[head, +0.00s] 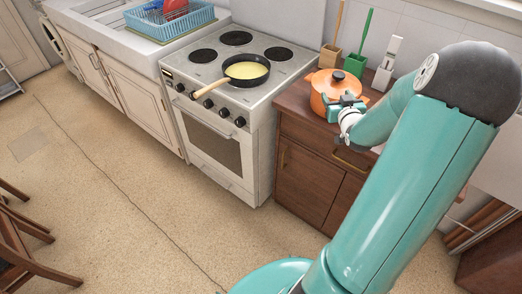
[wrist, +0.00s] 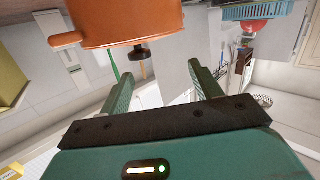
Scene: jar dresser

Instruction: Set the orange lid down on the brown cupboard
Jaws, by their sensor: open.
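The orange lid (head: 325,81), with a dark knob (head: 338,75), sits on top of the orange pot (head: 320,104). The pot stands on the brown cupboard (head: 308,176), right of the stove. My gripper (head: 347,101) is at the near right side of the pot and hides part of it. In the wrist view, which looks upside down, the pot (wrist: 125,18) fills the upper left and the knob (wrist: 141,68) hangs downward. My gripper (wrist: 160,75) is open and empty there, its fingers spread, with the knob nearer the left finger. I cannot tell whether anything touches.
A pan (head: 246,72) is on the stove (head: 222,140). A blue dish rack (head: 168,20) is beyond. Most of the cupboard top near the pot is crowded or hidden by my arm.

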